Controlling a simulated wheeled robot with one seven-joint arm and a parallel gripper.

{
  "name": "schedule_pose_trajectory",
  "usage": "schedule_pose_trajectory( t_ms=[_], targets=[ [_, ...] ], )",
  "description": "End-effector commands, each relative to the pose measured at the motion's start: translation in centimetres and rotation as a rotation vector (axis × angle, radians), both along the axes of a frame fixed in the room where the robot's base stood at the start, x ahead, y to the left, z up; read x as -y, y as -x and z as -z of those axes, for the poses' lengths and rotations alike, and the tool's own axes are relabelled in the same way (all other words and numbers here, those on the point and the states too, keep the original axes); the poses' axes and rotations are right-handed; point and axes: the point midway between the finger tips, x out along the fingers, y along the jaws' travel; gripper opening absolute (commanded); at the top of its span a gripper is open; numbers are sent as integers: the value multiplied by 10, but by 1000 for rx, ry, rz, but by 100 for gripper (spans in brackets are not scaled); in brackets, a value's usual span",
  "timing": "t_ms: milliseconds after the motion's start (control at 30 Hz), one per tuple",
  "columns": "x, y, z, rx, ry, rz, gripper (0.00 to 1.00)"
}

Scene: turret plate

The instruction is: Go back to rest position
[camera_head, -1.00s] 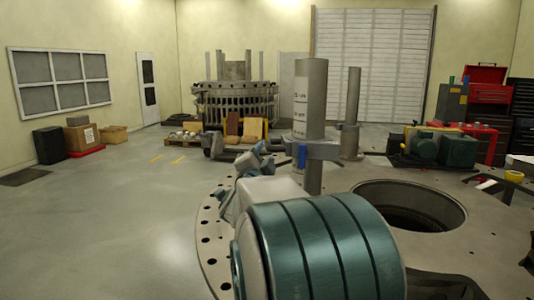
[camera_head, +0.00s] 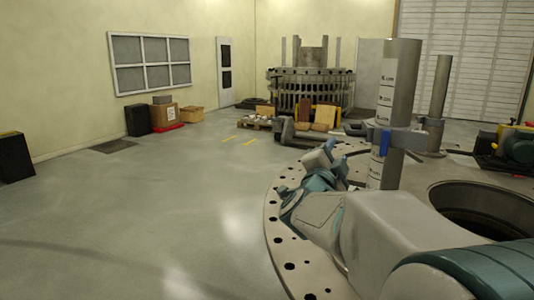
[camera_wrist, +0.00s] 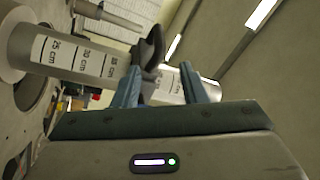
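My gripper (camera_wrist: 160,82) is open in the wrist view, its two blue-grey fingers apart with no object visibly gripped. A grey post (camera_wrist: 70,50) with centimetre marks lies across that view, just beyond the fingers. A dark clamp (camera_wrist: 150,52) around the post shows behind and between the fingertips; I cannot tell the exact gap. In the head view the marked post (camera_head: 400,75) stands upright on the round turret plate (camera_head: 277,238), with the grey clamp (camera_head: 402,138) partway up. My arm reaches from the lower right over the plate, its end left of the post.
A second, thinner post (camera_head: 439,95) stands behind. A large round hole (camera_head: 490,210) opens in the plate at right. A big slotted ring assembly (camera_head: 310,90), a pallet (camera_head: 257,123) and boxes (camera_head: 164,114) stand at the back.

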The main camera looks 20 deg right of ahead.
Motion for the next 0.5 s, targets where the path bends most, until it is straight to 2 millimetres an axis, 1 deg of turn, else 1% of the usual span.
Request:
schedule_pose_trajectory(
  t_ms=[167,267,367,433,500],
  targets=[
    [-4,-3,2,-15,-1,-20,39],
    [-19,-11,10,-77,-4,-95,39],
    [-47,-23,26,-193,0,-225,39],
    [-74,-29,41,-297,8,-335,39],
    [-100,-31,59,-406,21,-443,39]
  ],
)
